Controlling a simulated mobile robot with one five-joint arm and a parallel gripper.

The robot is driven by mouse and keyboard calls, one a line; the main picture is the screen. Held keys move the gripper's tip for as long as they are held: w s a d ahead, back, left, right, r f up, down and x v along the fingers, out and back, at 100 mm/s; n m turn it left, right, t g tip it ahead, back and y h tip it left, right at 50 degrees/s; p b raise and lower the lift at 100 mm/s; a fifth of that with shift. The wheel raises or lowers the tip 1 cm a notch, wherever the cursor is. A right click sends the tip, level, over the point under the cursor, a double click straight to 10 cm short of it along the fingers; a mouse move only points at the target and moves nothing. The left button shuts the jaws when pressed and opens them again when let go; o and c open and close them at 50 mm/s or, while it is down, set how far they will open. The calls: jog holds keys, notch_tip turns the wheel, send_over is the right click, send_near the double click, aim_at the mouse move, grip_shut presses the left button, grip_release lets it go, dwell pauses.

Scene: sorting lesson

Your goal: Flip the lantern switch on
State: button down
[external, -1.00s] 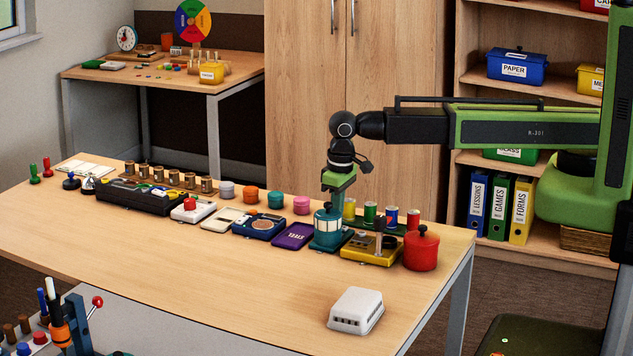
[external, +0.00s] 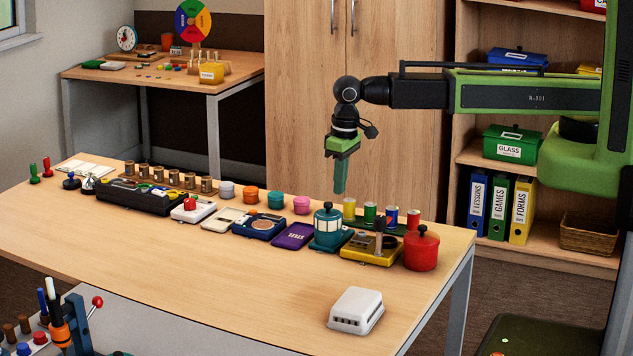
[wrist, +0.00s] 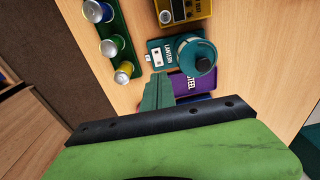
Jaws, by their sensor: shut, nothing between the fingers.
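The teal lantern (external: 328,232) stands upright on the table among the row of items, with a dark knob on top and pale windows. In the wrist view the lantern (wrist: 196,57) sits on a base with a white label reading LANTERN and a small white switch plate (wrist: 157,56). I cannot tell the switch's position. My gripper (external: 340,190) hangs above the lantern, slightly to its right, apart from it. Its green fingers are together with nothing between them. In the wrist view the fingertips (wrist: 158,80) appear just beside the lantern base.
A purple STEEL case (external: 293,236) lies left of the lantern. A yellow device (external: 368,250) and a red pot (external: 421,248) stand to its right. Several small cans (external: 370,213) stand in a green rack behind. A white box (external: 355,310) sits in front, with clear table around it.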

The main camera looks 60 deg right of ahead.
notch_tip(320, 180, up, 5)
jog(key=p, duration=0.3)
jog(key=shift+s, duration=0.1)
jog(key=shift+s+d+r+t, duration=0.1)
jog(key=shift+s+t, duration=0.3)
jog(key=shift+s, duration=0.15)
jog(key=f+b, duration=0.4)
jog(key=w+f+b, duration=0.1)
jog(key=f+b, duration=0.4)
jog(key=w+f+b, duration=0.1)
jog(key=f+b, duration=0.3)
jog(key=f, duration=0.1)
jog(key=shift+b, duration=0.4)
